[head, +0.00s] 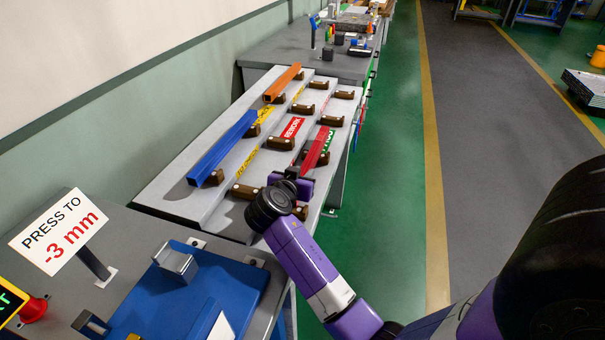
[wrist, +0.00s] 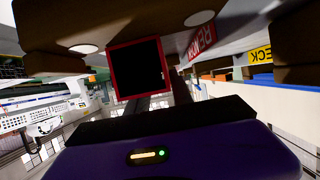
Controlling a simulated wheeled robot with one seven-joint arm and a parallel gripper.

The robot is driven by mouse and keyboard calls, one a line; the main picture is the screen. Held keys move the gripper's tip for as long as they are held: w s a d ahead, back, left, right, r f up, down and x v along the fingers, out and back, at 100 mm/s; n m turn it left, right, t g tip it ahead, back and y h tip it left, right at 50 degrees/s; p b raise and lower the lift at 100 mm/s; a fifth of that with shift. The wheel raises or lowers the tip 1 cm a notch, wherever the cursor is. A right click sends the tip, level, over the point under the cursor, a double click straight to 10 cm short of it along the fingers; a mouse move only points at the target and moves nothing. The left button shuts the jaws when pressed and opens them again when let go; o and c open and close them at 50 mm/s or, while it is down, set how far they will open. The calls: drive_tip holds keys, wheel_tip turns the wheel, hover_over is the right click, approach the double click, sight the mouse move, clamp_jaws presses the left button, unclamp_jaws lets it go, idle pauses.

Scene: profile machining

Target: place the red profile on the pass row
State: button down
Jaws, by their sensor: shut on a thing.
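The red profile (head: 317,148) lies lengthwise along the right-hand row of the sloping grey rack, partly over the green label (head: 328,136). My gripper (head: 300,181) is at its near end and shut on it. In the wrist view the profile's hollow square end (wrist: 109,72) faces the camera, with brown supports (wrist: 225,12) close by. The pass row is the right-hand row with brown supports (head: 331,120). I cannot tell whether the profile touches its supports. My arm and gripper hide the row's near end.
A blue profile (head: 222,148) and an orange profile (head: 282,83) lie on the left row. The middle row has a red rework label (head: 292,127) and empty supports. A blue fixture (head: 190,290) and a press sign (head: 58,232) stand nearby.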

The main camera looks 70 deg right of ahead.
drive_tip(key=c, duration=1.1)
unclamp_jaws()
drive_tip(key=shift+r, duration=0.15)
drive_tip(key=b+v, duration=0.1)
drive_tip(key=v, duration=1.1)
